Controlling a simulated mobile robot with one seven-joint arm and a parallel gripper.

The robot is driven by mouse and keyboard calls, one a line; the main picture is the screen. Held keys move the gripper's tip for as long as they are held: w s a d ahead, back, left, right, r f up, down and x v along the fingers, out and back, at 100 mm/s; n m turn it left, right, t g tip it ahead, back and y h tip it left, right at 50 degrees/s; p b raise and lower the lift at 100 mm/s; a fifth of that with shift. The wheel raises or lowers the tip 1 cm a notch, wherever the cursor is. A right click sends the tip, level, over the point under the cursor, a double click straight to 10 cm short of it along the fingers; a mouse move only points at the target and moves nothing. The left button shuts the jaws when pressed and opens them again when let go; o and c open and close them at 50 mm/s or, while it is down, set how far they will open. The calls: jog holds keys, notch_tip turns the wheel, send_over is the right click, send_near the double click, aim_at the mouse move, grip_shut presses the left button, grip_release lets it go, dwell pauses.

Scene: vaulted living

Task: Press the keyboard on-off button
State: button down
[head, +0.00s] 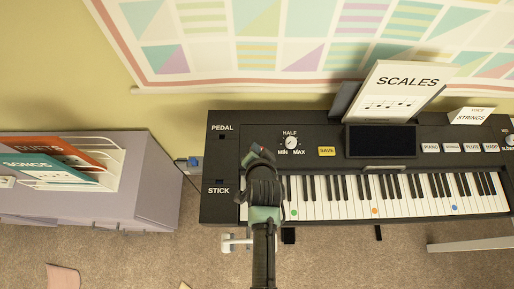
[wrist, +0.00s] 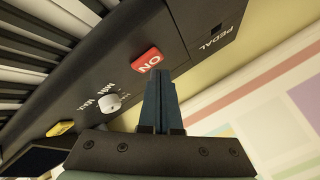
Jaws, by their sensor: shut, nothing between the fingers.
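The black keyboard (head: 225,165) stands against the wall in the head view, and its panel also shows in the wrist view (wrist: 190,75). In the wrist view a red button (wrist: 147,60) marked ON in white sits on the panel. It is hidden behind my arm in the head view. My gripper (wrist: 158,76) is shut and empty, its fingertips appearing close beside the red button. I cannot tell whether they touch it. In the head view my gripper (head: 258,155) is over the left part of the panel.
A white knob (head: 291,142) and a yellow SAVE button (head: 326,151) lie right of my gripper. A dark screen (head: 380,141) and a SCALES sheet (head: 395,88) stand farther right. A lilac cabinet (head: 150,180) with a file rack stands at left.

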jog(key=shift+r, duration=0.1)
notch_tip(320, 180, up, 6)
jog(key=p, duration=0.6)
dwell(0.4)
